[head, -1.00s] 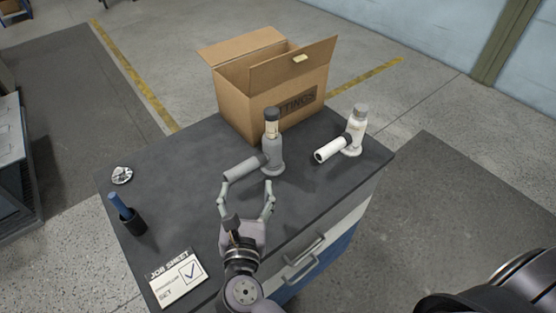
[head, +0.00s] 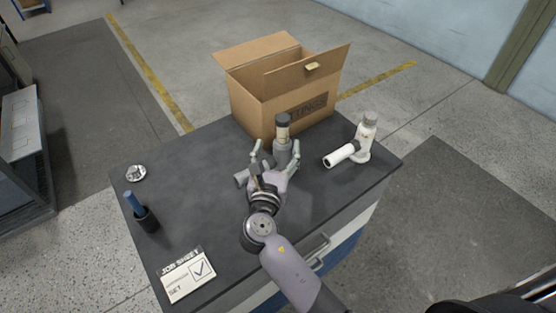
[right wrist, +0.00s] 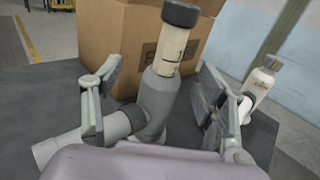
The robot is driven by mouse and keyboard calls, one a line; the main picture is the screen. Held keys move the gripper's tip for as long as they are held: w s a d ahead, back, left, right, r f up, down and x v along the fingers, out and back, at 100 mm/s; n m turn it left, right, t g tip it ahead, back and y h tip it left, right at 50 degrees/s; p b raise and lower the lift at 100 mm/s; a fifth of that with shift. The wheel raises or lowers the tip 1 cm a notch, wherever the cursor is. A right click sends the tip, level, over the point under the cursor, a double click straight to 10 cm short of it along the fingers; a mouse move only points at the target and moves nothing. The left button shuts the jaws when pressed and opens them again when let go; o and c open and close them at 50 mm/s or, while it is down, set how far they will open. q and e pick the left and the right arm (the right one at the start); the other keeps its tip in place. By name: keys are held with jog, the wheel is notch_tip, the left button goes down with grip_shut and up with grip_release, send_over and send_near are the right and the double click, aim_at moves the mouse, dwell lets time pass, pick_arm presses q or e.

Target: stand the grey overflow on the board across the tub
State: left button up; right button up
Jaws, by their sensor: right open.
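The grey overflow (head: 283,155) stands upright on the dark top of a cabinet. It has a dark cap, a cream band and a grey side pipe (right wrist: 62,150) pointing left. My right gripper (head: 276,148) is open, with one finger on each side of the overflow's body. In the right wrist view, the fingers (right wrist: 158,80) flank the body, and I see gaps between them and it. The gripper's palm hides the foot of the overflow. My left gripper does not show, and neither the tub nor its board can be made out.
A white overflow (head: 364,140) stands to the right of the grey one. An open cardboard box (head: 262,108) is close behind. A dark cup (head: 147,218) with a blue object, a metal disc (head: 136,172) and a job sheet (head: 187,275) lie left. The cabinet top (head: 195,190) is clear between.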

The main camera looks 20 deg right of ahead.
aim_at(281, 141)
jog(key=x, duration=0.2)
jog(key=p+x, duration=0.1)
jog(key=x, duration=0.1)
jog(key=shift+w+d+r, duration=0.1)
jog(key=shift+d, duration=0.4)
jog(key=shift+w+d, duration=0.1)
jog(key=shift+w, duration=0.2)
jog(key=shift+s, duration=0.1)
jog(key=shift+c, duration=0.8)
grip_shut()
